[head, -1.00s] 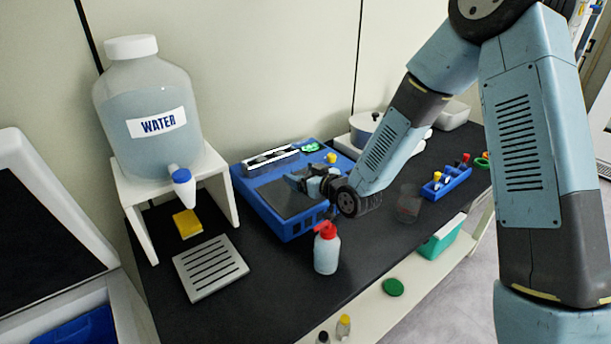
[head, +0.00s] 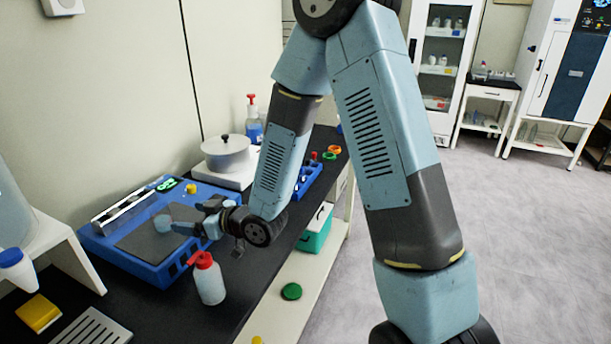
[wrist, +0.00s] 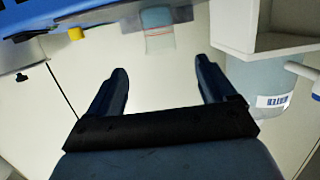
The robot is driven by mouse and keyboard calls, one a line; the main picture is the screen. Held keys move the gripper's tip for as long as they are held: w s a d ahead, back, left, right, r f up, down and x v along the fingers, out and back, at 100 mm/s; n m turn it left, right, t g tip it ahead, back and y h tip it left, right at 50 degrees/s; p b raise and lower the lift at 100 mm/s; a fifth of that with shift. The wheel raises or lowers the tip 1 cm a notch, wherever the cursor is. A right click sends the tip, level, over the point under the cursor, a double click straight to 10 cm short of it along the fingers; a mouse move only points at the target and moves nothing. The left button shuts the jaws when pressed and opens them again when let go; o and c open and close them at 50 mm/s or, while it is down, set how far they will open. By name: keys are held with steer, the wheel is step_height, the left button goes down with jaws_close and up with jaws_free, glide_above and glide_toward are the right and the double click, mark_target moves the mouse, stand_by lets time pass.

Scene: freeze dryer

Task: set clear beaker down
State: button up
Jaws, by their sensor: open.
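The clear beaker (head: 163,223) stands on the dark top of the blue device (head: 150,270) on the bench. It looks pale blue. In the wrist view, which is upside down, the beaker (wrist: 158,30) shows red lines on its side and stands upright on the device. My gripper (head: 188,220) is low over the device, just to the right of the beaker. In the wrist view its two fingers (wrist: 162,85) are spread with nothing between them, and the beaker is beyond the fingertips, apart from them.
A red-capped wash bottle (head: 209,282) stands in front of the device, close below my gripper. A yellow-capped item (head: 191,188) and a pot (head: 226,155) are behind. A blue rack (head: 308,180) is to the right. The water jug's stand (head: 75,255) is at left.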

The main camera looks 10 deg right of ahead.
steer(key=d+r+m+t+h, duration=0.15)
steer(key=d+r+h, duration=0.4)
steer(key=d, duration=0.55)
steer(key=d+r+m+g+h, duration=0.1)
steer(key=d+r+m+h, duration=0.2)
steer(key=d+r+h, duration=0.5)
steer(key=s+d+r+m+g, duration=0.1)
steer(key=s+d+r+m, duration=0.3)
steer(key=s+d, duration=0.5)
steer(key=shift+d+r, duration=0.6)
steer(key=shift+d, duration=0.65)
steer(key=s+d+r+m+g, duration=0.1)
steer(key=s, duration=0.3)
steer(key=s+d+r, duration=0.1)
steer(key=s+d, duration=0.1)
steer(key=s, duration=0.3)
steer(key=s+d+r+m+g, duration=0.1)
steer(key=s, duration=0.3)
steer(key=shift+s+d+m+g+y, duration=0.15)
steer(key=shift+s+m+g+y, duration=0.1)
steer(key=shift+m+g, duration=0.1)
steer(key=shift+c, duration=0.2)
